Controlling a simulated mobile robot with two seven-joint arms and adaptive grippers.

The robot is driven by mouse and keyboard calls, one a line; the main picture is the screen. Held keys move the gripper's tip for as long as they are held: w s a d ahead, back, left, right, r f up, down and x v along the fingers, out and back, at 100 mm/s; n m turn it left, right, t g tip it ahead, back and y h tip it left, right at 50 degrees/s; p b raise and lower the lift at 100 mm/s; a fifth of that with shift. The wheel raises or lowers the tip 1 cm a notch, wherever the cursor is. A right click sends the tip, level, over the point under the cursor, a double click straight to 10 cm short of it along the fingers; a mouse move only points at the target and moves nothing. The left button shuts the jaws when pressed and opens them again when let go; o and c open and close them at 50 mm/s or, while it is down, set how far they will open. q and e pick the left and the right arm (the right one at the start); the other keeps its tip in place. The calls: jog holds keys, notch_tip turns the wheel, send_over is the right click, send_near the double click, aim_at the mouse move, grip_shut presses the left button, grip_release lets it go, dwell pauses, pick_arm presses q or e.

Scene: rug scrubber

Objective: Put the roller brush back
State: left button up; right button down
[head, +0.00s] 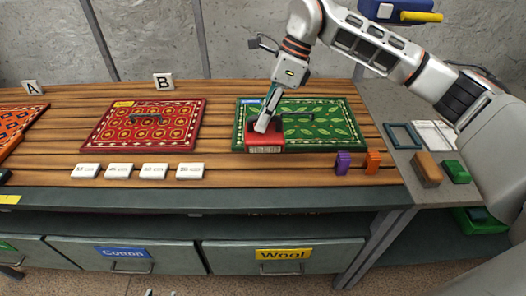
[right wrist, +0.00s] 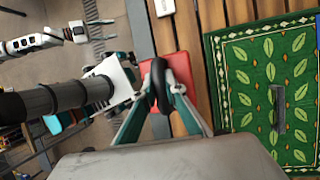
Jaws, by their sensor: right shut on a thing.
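My right gripper (head: 262,124) is down at the front left corner of the green rug (head: 325,125). Its fingers are shut on a black looped handle, which shows between them in the right wrist view (right wrist: 158,85). Under the handle is a red block (head: 270,144) with a small label on its front, unreadable here. I cannot tell whether the handle belongs to the roller brush or whether it touches the red block. The fingers hide part of the handle. A yellow roller-shaped piece (head: 422,17) shows on a blue box at the upper right.
A red rug (head: 145,125) and several white labelled blocks (head: 153,171) lie to the left. Purple (head: 343,162) and orange (head: 372,161) pieces stand near the front edge. The grey side table (head: 405,165) holds a frame, a brown block and a green block.

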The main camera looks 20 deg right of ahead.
notch_tip(320, 180, down, 11)
jog(key=shift+r+p, duration=0.1)
jog(key=shift+p, duration=0.5)
jog(key=shift+f, duration=0.3)
pick_arm(q)
jog(key=shift+w+a+r, duration=0.15)
jog(key=shift+a+r, duration=0.1)
jog(key=shift+a, duration=0.4)
